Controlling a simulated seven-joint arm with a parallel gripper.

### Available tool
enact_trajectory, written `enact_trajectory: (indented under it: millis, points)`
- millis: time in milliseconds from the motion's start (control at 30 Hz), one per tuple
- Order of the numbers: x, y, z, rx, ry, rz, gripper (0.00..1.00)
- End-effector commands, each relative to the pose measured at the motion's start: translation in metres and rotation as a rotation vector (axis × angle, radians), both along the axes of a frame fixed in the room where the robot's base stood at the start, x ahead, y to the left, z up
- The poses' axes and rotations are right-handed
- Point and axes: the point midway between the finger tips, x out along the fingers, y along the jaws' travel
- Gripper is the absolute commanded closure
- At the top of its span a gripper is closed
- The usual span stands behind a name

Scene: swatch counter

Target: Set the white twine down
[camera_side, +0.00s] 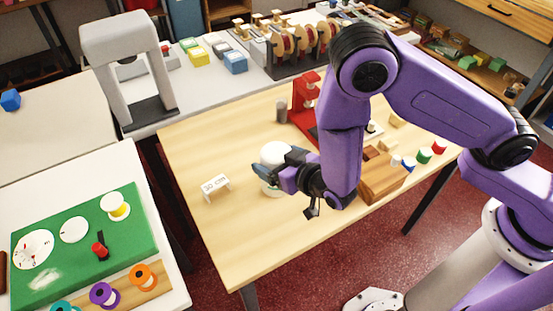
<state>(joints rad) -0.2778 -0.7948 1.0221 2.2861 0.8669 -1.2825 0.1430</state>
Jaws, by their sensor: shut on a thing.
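The white twine (275,154) is a pale, rounded spool or ball above the front left part of the wooden table. My gripper (277,174) reaches in from the right and is shut on the white twine. The jaws and wrist hide part of its right side. I cannot tell whether its underside touches the table (215,150).
A small white sign reading "30 cm" (215,186) stands left of the twine. A grey cylinder (281,111) and a red press (306,95) stand behind. A wooden block (381,180) and small coloured spools (424,155) lie right.

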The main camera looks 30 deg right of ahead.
Motion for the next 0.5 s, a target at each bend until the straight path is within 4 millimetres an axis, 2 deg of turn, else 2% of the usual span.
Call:
enact_trajectory:
  millis: [233,267,300,500]
  points:
    - [0.0001,0.0002,-0.0026,0.000,-0.002,0.000,0.56]
    - [-0.0001,0.0000,-0.0033,-0.001,0.000,0.000,0.10]
    - [-0.0001,0.0001,-0.0030,0.000,0.000,0.000,0.00]
    - [-0.0001,0.0001,-0.0028,0.000,0.000,0.000,0.00]
